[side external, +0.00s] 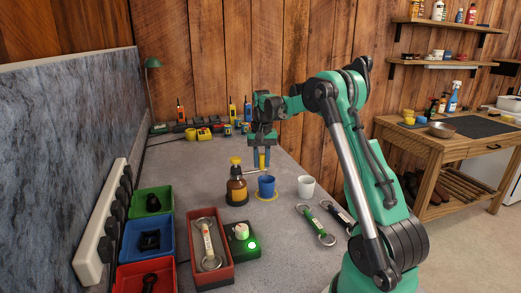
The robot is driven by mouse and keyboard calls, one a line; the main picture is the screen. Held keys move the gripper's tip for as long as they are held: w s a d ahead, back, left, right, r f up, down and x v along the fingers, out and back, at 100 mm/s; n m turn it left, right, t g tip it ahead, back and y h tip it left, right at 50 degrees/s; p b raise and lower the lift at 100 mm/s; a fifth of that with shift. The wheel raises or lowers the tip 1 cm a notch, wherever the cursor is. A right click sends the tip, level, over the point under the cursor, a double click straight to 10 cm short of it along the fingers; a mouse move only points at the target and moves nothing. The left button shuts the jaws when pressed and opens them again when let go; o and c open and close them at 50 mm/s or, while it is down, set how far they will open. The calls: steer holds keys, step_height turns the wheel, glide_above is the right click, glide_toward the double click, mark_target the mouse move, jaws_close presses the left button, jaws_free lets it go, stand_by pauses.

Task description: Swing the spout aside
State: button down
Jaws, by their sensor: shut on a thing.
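An amber pump bottle (237,190) with a yellow pump top (235,161) stands on the grey bench, left of my gripper. Its spout is too small to make out clearly. I cannot tell from this view what that piece belongs to. A blue cup (266,187) stands on a yellow saucer or ring (267,199), below my gripper in the picture and right of the bottle.
A white cup (306,186) stands to the right, near two wrench-like tools with rings (316,225). Red (212,270), blue and green bins line the left front, beside a dark box with a lit green button (252,245). A power strip (100,225) runs along the wall panel.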

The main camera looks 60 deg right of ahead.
steer(key=shift+a, duration=0.1)
stand_by(0.5)
steer(key=a+m, duration=1)
steer(key=m, duration=0.8)
steer(key=shift+a, duration=0.1)
stand_by(0.6)
steer(key=c, duration=0.7)
jaws_free()
steer(key=shift+o, duration=0.2)
steer(key=shift+r, duration=0.1)
steer(key=shift+r, duration=2.7)
